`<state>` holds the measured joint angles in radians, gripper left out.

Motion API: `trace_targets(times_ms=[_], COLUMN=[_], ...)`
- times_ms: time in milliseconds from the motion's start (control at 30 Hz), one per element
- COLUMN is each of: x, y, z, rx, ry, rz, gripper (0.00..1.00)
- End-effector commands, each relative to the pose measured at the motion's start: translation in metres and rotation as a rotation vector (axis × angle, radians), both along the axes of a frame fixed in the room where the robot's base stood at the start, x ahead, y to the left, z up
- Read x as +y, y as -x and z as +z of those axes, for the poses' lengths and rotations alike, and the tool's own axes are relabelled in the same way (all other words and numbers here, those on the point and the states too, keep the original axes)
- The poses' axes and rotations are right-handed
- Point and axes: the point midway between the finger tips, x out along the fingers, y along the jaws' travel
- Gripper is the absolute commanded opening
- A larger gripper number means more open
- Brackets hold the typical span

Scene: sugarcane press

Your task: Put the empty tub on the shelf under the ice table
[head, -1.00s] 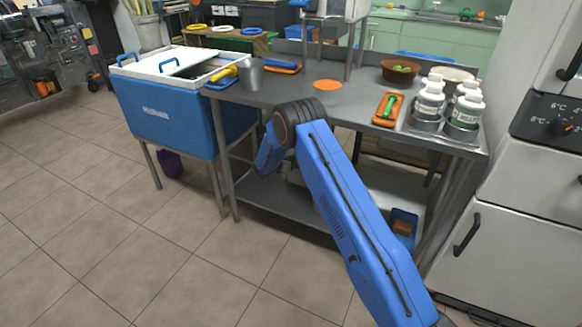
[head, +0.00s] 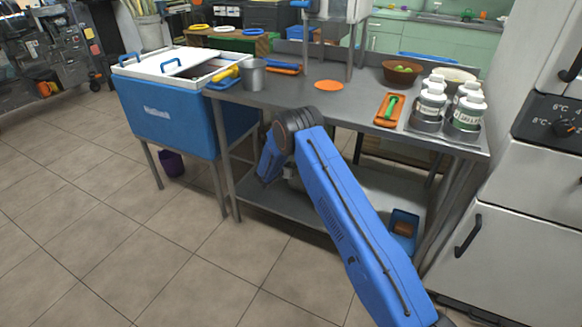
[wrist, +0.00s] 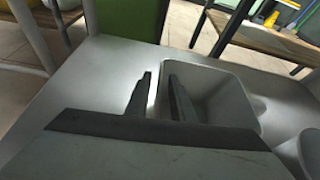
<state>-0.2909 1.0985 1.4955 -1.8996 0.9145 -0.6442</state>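A pale grey, open-topped tub (wrist: 215,72) stands on a light grey surface in the wrist view. Its inside looks empty where I can see it. My gripper (wrist: 160,78) is at the tub's near left side, with its fingers apart. One finger is outside the left wall and the other is over the inside. I cannot tell if either touches the wall. In the head view my blue arm reaches to the steel table (head: 345,97), and its lower end hides much of the lower shelf (head: 270,203). The gripper is hidden there.
A blue cooler (head: 165,115) on legs stands left of the table. A blue container (head: 404,222) sits on the lower shelf at right. White bottles, a metal cup (head: 252,74) and a bowl (head: 402,72) are on the tabletop. Floor in front is clear.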

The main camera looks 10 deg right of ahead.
Motion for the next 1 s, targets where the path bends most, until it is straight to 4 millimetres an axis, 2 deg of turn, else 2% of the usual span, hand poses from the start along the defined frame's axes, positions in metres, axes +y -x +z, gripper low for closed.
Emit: trace_targets(times_ms=[167, 267, 700, 1000], x=[0.000, 0.007, 0.052, 0.067], y=[0.000, 0.007, 0.066, 0.086], z=[0.004, 0.008, 0.039, 0.049], rx=[-0.001, -0.001, 0.000, 0.000], ry=[-0.001, 0.000, 0.000, 0.000], rz=[0.000, 0.002, 0.002, 0.000], gripper=[0.22, 0.22, 0.22, 0.22])
